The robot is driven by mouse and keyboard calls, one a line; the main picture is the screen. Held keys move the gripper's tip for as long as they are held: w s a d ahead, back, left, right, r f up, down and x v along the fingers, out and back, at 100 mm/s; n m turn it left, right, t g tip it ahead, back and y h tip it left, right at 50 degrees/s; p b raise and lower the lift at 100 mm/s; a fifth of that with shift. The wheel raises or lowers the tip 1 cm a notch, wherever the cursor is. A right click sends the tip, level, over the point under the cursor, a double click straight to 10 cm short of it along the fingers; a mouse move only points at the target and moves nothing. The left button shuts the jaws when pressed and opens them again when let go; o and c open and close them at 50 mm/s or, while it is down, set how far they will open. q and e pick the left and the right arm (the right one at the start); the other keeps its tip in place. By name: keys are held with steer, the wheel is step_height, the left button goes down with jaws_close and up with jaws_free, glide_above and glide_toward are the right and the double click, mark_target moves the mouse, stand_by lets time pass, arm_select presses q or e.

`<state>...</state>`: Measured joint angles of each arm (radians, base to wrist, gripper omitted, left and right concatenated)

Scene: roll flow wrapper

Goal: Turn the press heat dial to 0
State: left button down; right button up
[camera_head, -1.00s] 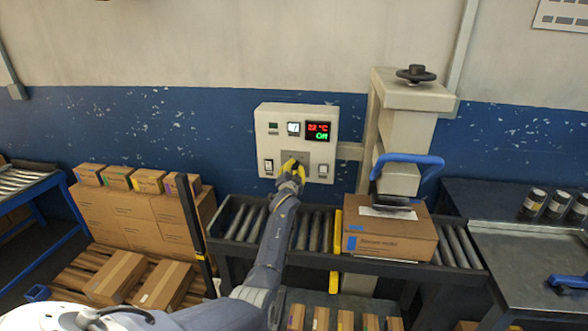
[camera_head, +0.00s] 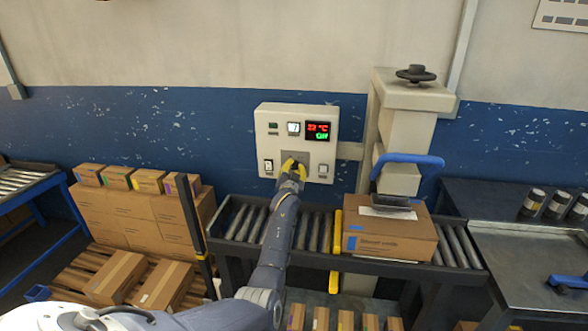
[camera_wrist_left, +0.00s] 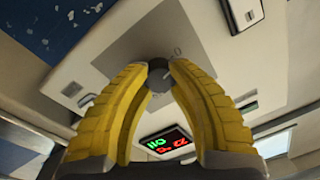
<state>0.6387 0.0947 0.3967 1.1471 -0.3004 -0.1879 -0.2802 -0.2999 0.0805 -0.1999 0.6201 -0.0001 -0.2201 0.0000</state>
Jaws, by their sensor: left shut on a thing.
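A white control panel (camera_head: 265,140) is on the blue wall. Its display (camera_head: 318,131) reads red digits, about 22 °C, with green "Off" below. My left gripper (camera_head: 293,164) is at the panel's lower middle, in front of a grey plate (camera_head: 302,156). In the left wrist view its yellow fingers (camera_wrist_left: 158,68) close around a small dark knob (camera_wrist_left: 158,64), taken to be the heat dial. The dial's pointer and most of its scale are hidden. The display shows upside down in the left wrist view (camera_wrist_left: 167,142). My right gripper is not in view.
A carton (camera_head: 385,235) lies on the roller conveyor (camera_head: 316,232) under the press column (camera_head: 405,120) with its blue handle (camera_head: 407,158). Rocker switches (camera_head: 268,166) flank the grey plate. Stacked boxes (camera_head: 135,215) stand at left. Dark jars (camera_head: 555,204) stand at right.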

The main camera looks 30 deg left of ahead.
arm_select(q)
steer(key=c, duration=1)
jaws_free()
steer(key=shift+v, duration=6)
steer(key=shift+f, duration=0.15)
